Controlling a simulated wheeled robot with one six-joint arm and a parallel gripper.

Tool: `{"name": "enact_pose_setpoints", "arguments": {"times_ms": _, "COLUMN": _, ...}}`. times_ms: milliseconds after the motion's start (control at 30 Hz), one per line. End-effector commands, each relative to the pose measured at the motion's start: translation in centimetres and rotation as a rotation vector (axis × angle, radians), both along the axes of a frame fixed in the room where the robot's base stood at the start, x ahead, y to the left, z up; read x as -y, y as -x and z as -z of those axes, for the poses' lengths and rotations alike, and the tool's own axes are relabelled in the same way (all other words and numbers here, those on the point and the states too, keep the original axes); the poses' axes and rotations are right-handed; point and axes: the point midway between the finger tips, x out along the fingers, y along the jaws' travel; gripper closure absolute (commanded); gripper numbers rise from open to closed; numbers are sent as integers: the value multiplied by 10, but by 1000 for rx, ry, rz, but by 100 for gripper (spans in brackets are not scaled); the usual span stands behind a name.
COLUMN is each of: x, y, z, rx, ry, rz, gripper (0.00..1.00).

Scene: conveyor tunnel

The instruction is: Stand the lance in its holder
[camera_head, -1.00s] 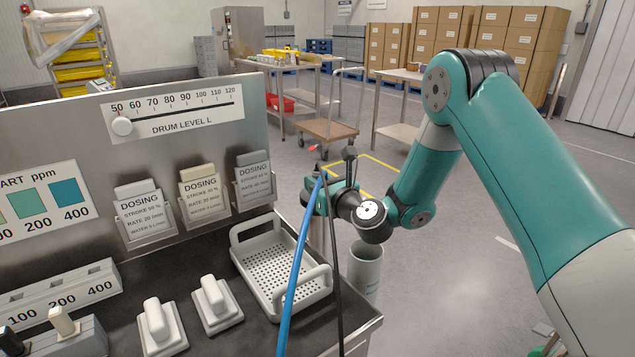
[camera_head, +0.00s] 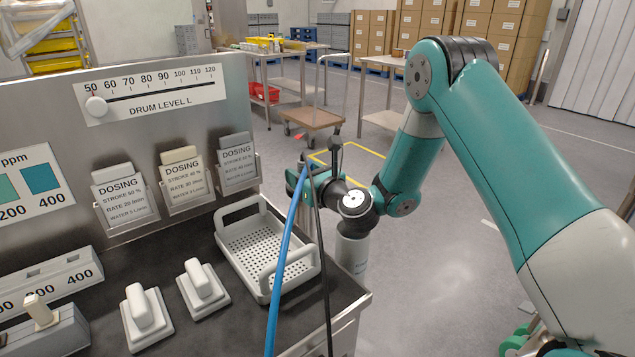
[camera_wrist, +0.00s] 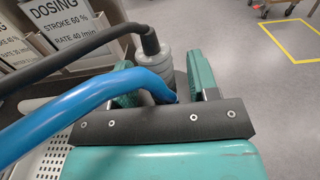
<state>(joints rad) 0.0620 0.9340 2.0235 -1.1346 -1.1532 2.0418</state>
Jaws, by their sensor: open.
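My gripper (camera_head: 325,183) is beyond the right end of the counter, partly hidden by my own wrist. In the wrist view its two teal fingers (camera_wrist: 163,85) are apart, on either side of a grey ribbed cylinder with a black elbow on top, which looks like the head of the lance (camera_wrist: 156,72). I cannot tell whether either finger touches it. The lance's black top also shows in the head view (camera_head: 336,137). A light grey upright tube, probably the holder (camera_head: 351,256), stands below my wrist. Whether the lance's lower end is inside it is hidden.
A blue hose (camera_head: 284,255) and a black hose (camera_head: 322,255) cross in front of the white perforated tray (camera_head: 224,240). The counter holds two white switches (camera_head: 145,312), with dosing cards (camera_head: 185,182) behind. Open floor lies to the right.

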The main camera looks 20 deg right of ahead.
Motion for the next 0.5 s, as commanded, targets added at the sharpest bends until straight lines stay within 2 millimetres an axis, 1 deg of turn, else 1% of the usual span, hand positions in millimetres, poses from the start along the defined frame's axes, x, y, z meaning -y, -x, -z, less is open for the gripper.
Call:
{"name": "enact_pose_setpoints", "arguments": {"times_ms": 167, "x": 5, "y": 12, "z": 6, "rx": 1, "ry": 0, "rz": 2, "gripper": 45}}
{"name": "enact_pose_setpoints", "arguments": {"times_ms": 367, "x": 14, "y": 39, "z": 9, "rx": 2, "ry": 0, "rz": 2, "gripper": 45}}
{"name": "enact_pose_setpoints", "arguments": {"times_ms": 500, "x": 21, "y": 62, "z": 8, "rx": 3, "ry": -1, "rz": 3, "gripper": 45}}
